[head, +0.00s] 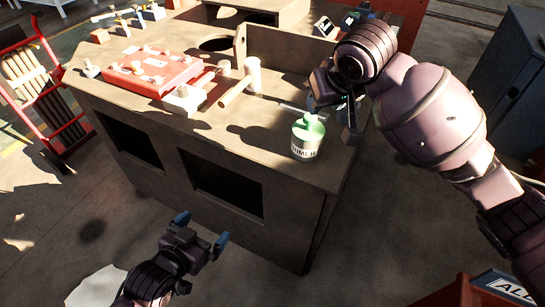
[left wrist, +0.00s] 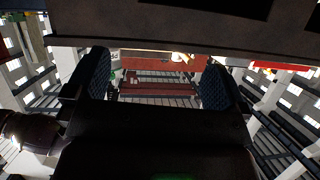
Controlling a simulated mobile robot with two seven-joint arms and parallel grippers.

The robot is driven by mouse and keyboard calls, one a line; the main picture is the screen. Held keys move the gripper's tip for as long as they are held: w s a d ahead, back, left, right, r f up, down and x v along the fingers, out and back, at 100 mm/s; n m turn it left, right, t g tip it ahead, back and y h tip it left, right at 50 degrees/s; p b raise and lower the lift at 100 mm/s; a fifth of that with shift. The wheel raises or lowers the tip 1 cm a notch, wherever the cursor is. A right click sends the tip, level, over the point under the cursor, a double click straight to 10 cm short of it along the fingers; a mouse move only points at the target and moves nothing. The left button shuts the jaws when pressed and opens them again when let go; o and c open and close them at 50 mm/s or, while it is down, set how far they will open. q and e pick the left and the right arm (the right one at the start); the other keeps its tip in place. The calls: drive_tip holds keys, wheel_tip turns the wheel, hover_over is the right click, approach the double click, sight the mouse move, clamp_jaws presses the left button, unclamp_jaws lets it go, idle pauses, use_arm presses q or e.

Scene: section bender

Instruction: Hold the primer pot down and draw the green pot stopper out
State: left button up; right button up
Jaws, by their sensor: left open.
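The primer pot (head: 305,142) stands upright near the right corner of the bench top. It is pale with dark lettering, and its upper part is green. The green stopper (head: 311,121) is at its top; its edges are hard to separate from the pot. My right gripper (head: 328,100) is at the pot's upper right, close behind the stopper. Its fingers are dark and partly hidden, so contact is unclear. My left gripper (head: 203,230) is open and empty, in front of the bench and below its top. Its blue-padded fingers also show in the left wrist view (left wrist: 156,82), apart.
The bench (head: 232,148) has open dark bays in its front. A red box (head: 150,72), a pale cylinder (head: 253,74) and a wooden-looking rod (head: 238,88) lie left of the pot. A red trolley (head: 38,85) stands at far left. The floor before the bench is mostly clear.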

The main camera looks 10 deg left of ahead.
sight(297, 143)
use_arm(q)
drive_tip(key=w+d+r+m+h, duration=0.4)
drive_tip(key=w+d+r+h, duration=0.4)
drive_tip(key=w+d, duration=0.5)
drive_tip(key=shift+t, duration=0.4)
drive_tip(key=x, duration=0.4)
drive_tip(key=a+x, duration=0.1)
drive_tip(key=x, duration=0.4)
drive_tip(key=w+x, duration=0.1)
drive_tip(key=x, duration=0.3)
drive_tip(key=shift+w+r, duration=0.15)
drive_tip(key=shift+r, duration=0.1)
